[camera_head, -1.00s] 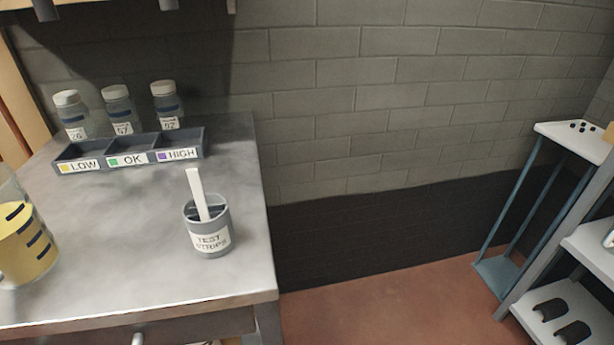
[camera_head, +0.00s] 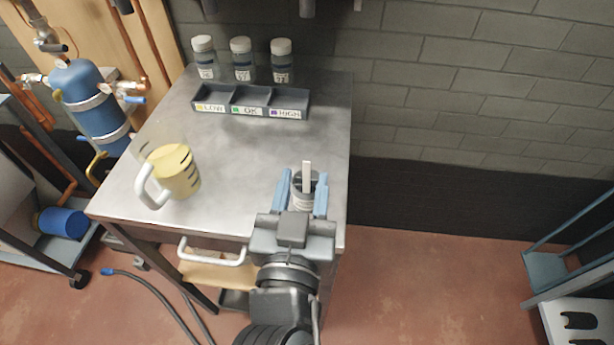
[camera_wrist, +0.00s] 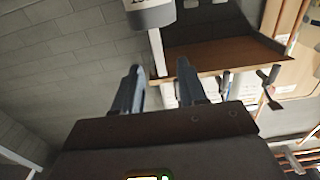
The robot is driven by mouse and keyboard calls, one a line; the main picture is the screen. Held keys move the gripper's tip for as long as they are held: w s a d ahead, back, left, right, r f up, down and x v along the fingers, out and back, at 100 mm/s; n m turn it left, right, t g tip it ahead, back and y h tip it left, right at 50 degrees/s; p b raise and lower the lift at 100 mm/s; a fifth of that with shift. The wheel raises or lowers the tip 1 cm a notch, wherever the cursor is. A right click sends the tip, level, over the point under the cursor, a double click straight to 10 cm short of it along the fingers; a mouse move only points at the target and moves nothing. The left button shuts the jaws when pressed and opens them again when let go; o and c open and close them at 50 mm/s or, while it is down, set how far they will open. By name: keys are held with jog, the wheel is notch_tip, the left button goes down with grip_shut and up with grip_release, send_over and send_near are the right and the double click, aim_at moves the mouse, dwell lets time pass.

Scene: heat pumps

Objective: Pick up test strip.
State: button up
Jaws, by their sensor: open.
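The white test strip (camera_head: 307,176) stands upright out of the grey test strips cup (camera_head: 300,199) near the bench's right edge. My gripper (camera_head: 302,183) is open, with one blue finger on each side of the strip in the head view. The fingers partly cover the cup. In the wrist view, the picture is upside down: the strip (camera_wrist: 157,52) hangs from the labelled cup (camera_wrist: 150,14) at the top. Its free end lies between the tips of my open gripper (camera_wrist: 159,66). No contact with the strip shows. The strip's lower part is hidden inside the cup.
A three-part tray (camera_head: 250,112) marked LOW, OK and HIGH sits behind on the metal bench (camera_head: 232,160). Several lidded jars, one (camera_head: 242,60) in the middle, stand behind it. A yellow jug (camera_head: 175,172) stands at the left. The bench middle is clear.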

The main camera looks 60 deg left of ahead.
aim_at(306, 168)
jog(key=p+x, duration=0.1)
jog(key=x, duration=0.3)
jog(key=shift+w+a+r, duration=0.1)
jog(key=shift+a+r, duration=0.1)
jog(key=shift+a, duration=0.05)
jog(key=shift+w+a+f+p, duration=0.1)
jog(key=shift+w+a+p, duration=0.2)
jog(key=shift+w+a, duration=0.15)
jog(key=shift+c, duration=0.2)
grip_shut()
